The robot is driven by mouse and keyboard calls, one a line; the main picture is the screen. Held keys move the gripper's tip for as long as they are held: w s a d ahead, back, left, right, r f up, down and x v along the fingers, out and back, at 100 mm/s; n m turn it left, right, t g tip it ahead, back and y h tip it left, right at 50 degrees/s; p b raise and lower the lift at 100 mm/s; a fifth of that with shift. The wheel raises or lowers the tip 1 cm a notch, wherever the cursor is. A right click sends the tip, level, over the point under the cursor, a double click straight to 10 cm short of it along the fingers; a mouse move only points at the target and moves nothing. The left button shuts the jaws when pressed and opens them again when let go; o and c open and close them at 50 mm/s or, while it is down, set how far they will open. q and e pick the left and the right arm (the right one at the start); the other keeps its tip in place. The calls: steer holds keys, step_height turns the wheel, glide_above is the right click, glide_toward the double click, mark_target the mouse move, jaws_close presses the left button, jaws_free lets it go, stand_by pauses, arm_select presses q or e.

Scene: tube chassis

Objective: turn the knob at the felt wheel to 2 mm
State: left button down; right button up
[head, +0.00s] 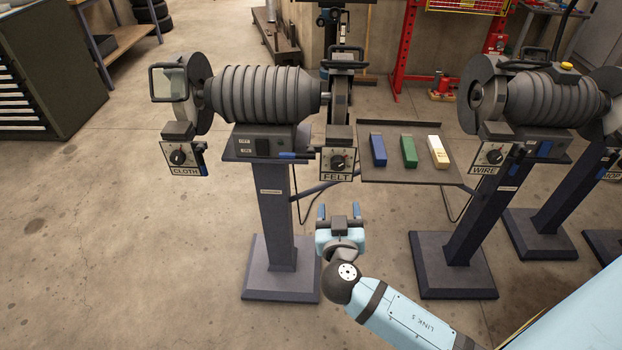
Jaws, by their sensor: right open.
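The knob (338,162) is a small dark dial on the plate marked FELT (336,176), at the right end of the near bench grinder (265,95). Its pointer and scale are too small to read. The wheel above it (338,97) is seen nearly edge-on behind a guard. My right gripper (339,211) is open and empty, its two blue fingers pointing up the picture. It shows below the FELT plate and is apart from the knob. My left gripper does not show.
A tray (410,179) with blue, green and cream bars sits right of the FELT plate. A similar knob plate marked CLOTH (184,160) is at the left end, and one marked WIRE (491,158) is on the right grinder. The pedestal (279,215) stands left of my gripper.

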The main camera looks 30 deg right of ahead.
mark_target(338, 164)
steer(key=x, duration=0.4)
steer(key=p+x, duration=0.1)
steer(key=x, duration=0.3)
steer(key=r+x, duration=0.1)
steer(key=x, duration=0.3)
steer(key=shift+w+d, duration=0.15)
steer(key=shift+w, duration=0.15)
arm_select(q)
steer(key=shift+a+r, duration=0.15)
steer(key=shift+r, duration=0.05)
arm_select(e)
steer(key=shift+w+d, duration=0.35)
steer(key=shift+w, duration=0.2)
steer(key=c, duration=0.9)
steer(key=shift+c, duration=0.2)
